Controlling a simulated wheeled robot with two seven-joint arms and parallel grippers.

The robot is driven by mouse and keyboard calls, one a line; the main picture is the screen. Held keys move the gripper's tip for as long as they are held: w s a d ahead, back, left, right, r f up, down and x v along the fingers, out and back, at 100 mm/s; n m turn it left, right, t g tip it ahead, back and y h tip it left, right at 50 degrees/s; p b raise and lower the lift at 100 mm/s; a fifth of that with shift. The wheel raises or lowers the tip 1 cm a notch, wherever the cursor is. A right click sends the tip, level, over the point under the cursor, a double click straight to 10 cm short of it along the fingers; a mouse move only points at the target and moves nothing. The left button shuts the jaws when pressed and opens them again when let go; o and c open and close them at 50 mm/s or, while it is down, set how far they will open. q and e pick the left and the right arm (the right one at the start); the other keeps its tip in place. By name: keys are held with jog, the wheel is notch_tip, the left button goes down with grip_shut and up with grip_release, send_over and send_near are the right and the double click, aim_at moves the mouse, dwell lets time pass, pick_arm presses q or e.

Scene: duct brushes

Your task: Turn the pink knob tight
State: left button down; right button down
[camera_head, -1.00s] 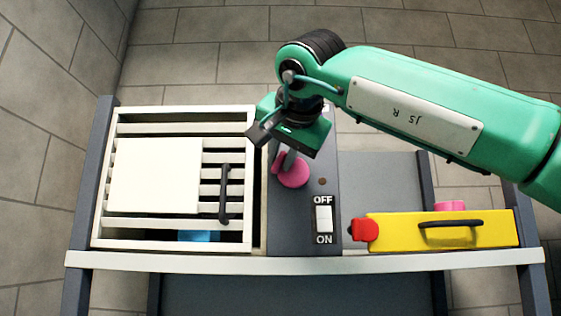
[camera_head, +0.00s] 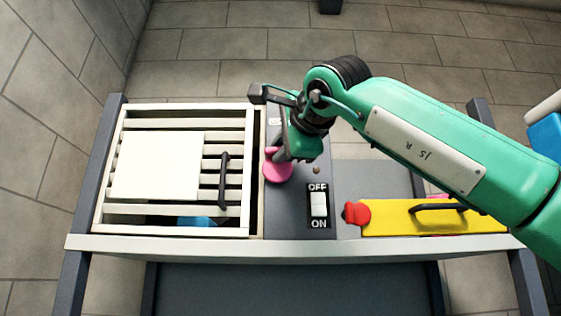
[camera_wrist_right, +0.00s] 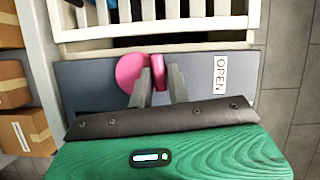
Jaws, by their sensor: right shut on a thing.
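The pink knob (camera_head: 278,171) sits on the dark grey panel (camera_head: 285,215), between the white slatted box and the yellow box. It has a round disc and a raised grip part. In the right wrist view the pink knob (camera_wrist_right: 130,70) shows beside and between the fingers. My right gripper (camera_head: 280,154) is over the knob, its two fingers (camera_wrist_right: 159,80) shut on the raised part. The fingertips partly hide the knob. My left gripper is not in view.
A white slatted box (camera_head: 240,205) with a black handle stands left of the panel. An OFF/ON switch (camera_head: 318,205) lies near the knob. A yellow box (camera_head: 395,222) with a red end lies at right. Cardboard boxes (camera_wrist_right: 22,130) show in the wrist view.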

pick_arm(q)
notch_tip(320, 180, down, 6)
jog(key=b, duration=0.5)
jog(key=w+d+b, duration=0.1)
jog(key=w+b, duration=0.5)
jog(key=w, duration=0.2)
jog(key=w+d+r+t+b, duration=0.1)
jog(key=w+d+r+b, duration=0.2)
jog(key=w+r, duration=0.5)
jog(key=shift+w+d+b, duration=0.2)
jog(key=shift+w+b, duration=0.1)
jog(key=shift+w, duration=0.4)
pick_arm(e)
jog(key=shift+a+f+m+t+h, duration=0.25)
jog(key=shift+m+t+h, duration=0.8)
jog(key=shift+m, duration=2.8)
jog(key=shift+a+f+m+t+h, duration=0.2)
jog(key=shift+m+t+h, duration=0.8)
jog(key=shift+m, duration=2.9)
jog(key=shift+a+f+m+t+h, duration=0.2)
jog(key=shift+m+t+h, duration=0.8)
jog(key=shift+m, duration=2.85)
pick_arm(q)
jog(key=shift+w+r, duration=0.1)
pick_arm(e)
jog(key=shift+m+h, duration=0.25)
jog(key=shift+m, duration=0.05)
